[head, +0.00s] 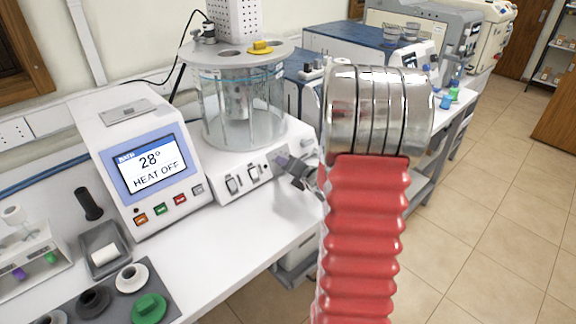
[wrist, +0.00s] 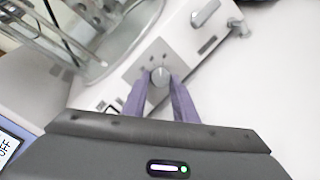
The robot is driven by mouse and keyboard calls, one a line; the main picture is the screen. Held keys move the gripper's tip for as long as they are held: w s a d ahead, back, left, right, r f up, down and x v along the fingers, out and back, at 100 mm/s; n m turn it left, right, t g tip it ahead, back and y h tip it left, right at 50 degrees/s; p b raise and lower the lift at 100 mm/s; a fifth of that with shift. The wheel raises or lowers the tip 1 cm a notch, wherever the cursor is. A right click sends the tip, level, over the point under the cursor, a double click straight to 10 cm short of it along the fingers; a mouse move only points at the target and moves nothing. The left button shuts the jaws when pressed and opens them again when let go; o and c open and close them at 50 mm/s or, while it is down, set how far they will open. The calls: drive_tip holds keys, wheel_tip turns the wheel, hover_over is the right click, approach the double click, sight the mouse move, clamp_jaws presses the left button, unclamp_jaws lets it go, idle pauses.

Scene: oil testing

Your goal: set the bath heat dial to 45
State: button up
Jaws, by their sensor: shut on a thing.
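The bath heat dial (wrist: 160,76) is a small round grey knob on the white front panel of the bath, with small dark marks around it in the wrist view. My gripper (wrist: 160,88) has its two purple fingers on either side of the dial and is shut on it. The bath display (head: 149,165) reads "28°" and "HEAT OFF". The glass bath (head: 215,115) stands above the panel, with a yellow piece on its lid.
Coloured buttons line the display unit's lower edge. A grey tray (head: 165,300) with stoppers is at the front left. The white bench (head: 245,235) before the bath is clear.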

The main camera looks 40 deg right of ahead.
drive_tip(key=shift+r+m+g, duration=0.1)
drive_tip(key=shift+m+g, duration=0.3)
drive_tip(key=shift+m, duration=1.4)
drive_tip(key=shift+d, duration=0.1)
drive_tip(key=o, duration=1)
drive_tip(key=shift+o, duration=0.2)
drive_tip(key=v, duration=1.3)
drive_tip(key=shift+s+a, duration=0.25)
drive_tip(key=shift+a, duration=0.1)
drive_tip(key=shift+r, duration=0.1)
